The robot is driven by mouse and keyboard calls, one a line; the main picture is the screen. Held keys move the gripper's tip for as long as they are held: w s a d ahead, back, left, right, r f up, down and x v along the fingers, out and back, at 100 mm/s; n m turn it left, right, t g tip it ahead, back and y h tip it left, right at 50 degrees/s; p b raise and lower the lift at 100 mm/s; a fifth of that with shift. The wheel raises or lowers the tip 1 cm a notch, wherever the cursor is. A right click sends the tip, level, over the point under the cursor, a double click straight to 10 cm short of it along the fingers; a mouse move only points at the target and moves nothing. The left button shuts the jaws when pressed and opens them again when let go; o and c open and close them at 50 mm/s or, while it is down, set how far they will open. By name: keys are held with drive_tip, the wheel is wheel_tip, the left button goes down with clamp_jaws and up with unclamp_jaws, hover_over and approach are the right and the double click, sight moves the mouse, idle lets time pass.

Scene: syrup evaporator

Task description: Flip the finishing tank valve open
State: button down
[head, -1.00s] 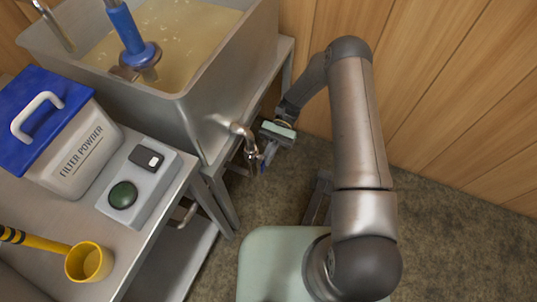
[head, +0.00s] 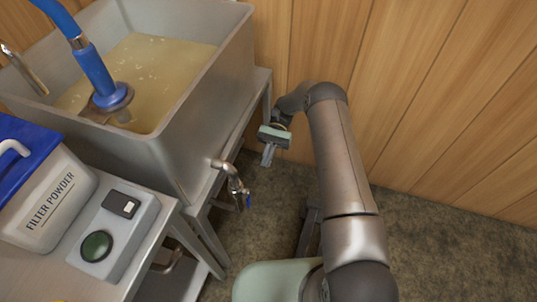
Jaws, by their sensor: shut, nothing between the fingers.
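The finishing tank (head: 180,165) is a large grey metal tub at the upper left, holding amber liquid.
A blue hose fitting (head: 97,72) stands in the tank. On the metal bench at the lower left are a filter powder box (head: 48,205) and a grey control box (head: 115,232) with a green button. A wooden wall (head: 440,90) stands behind my arm. Open floor lies at right.

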drive_tip(key=shift+v, duration=0.8)
drive_tip(key=shift+f, duration=0.2)
drive_tip(key=s+d+r+n+t+h+p, duration=0.15)
drive_tip(key=r+p, duration=0.25)
drive_tip(key=r, duration=0.6)
drive_tip(key=s+r+t+h+p, duration=0.1)
drive_tip(key=r+t+p, duration=0.25)
drive_tip(key=r, duration=0.65)
drive_tip(key=s+d+r+n+t+h+p, duration=0.15)
drive_tip(key=r+p, duration=0.35)
drive_tip(key=r, duration=0.6)
drive_tip(key=s+d+r+n+t+h+p, duration=0.1)
drive_tip(key=s+d+r+t+p, duration=0.2)
drive_tip(key=s+r+p, duration=0.3)
drive_tip(key=s+d+r+n+t+p, duration=0.1)
drive_tip(key=s+d+r+t+p, duration=0.3)
drive_tip(key=s+r, duration=1)
drive_tip(key=t+p, duration=0.1)
drive_tip(key=p, duration=0.2)
drive_tip(key=shift+r+h, duration=0.3)
drive_tip(key=shift+h, duration=0.1)
